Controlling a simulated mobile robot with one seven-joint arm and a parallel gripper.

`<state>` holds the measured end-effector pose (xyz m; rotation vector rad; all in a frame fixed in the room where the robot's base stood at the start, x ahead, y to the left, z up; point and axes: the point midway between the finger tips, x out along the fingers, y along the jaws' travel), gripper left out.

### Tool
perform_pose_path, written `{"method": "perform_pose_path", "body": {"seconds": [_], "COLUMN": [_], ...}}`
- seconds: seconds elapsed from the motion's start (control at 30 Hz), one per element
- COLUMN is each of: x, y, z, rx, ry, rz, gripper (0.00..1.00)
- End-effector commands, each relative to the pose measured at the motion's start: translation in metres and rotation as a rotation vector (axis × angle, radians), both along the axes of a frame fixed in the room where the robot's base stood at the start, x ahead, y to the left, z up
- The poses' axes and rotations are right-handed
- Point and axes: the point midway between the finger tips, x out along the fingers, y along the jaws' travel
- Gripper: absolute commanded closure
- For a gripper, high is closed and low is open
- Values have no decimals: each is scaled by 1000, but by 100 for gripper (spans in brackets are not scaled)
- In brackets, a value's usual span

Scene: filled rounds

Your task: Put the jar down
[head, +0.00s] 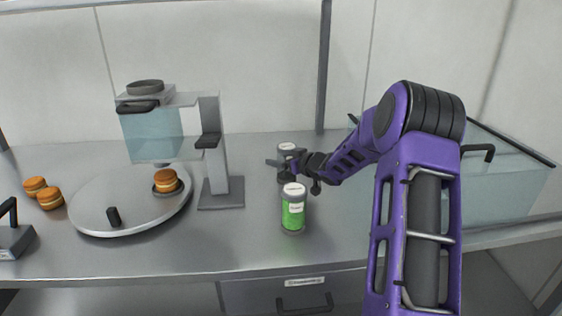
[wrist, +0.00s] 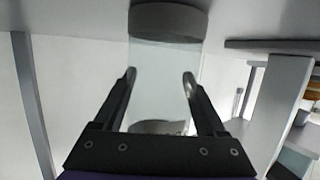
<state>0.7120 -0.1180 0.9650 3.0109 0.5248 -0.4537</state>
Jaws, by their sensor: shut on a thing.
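My gripper (head: 286,159) is shut on a clear jar with a grey lid (head: 287,146). The jar looks upright. In the head view the fingers cover its middle, and I cannot tell whether its base touches the counter. A second jar, with green content and a pale lid (head: 293,212), stands on the counter in front of it.
The grey counter (head: 255,247) has free room left and in front of the green jar. A machine (head: 222,170) with a round plate (head: 90,205) stands to the left, with a burger-like round (head: 166,180) on it. A glass-sided bin (head: 505,190) is at right.

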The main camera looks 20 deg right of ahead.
Motion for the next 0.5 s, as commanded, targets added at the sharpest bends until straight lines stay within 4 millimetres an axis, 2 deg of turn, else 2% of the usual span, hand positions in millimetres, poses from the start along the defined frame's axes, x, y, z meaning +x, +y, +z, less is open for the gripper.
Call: {"method": "perform_pose_path", "body": {"seconds": [0.2, 0.23, 0.37, 0.5], "x": [0, 0, 0, 0], "y": [0, 0, 0, 0], "z": [-3, -4, -3, -3], "rx": [0, 0, 0, 0], "ry": [-1, 1, 1, 1], "rz": [0, 0, 0, 0], "gripper": [100, 25, 1, 0]}}
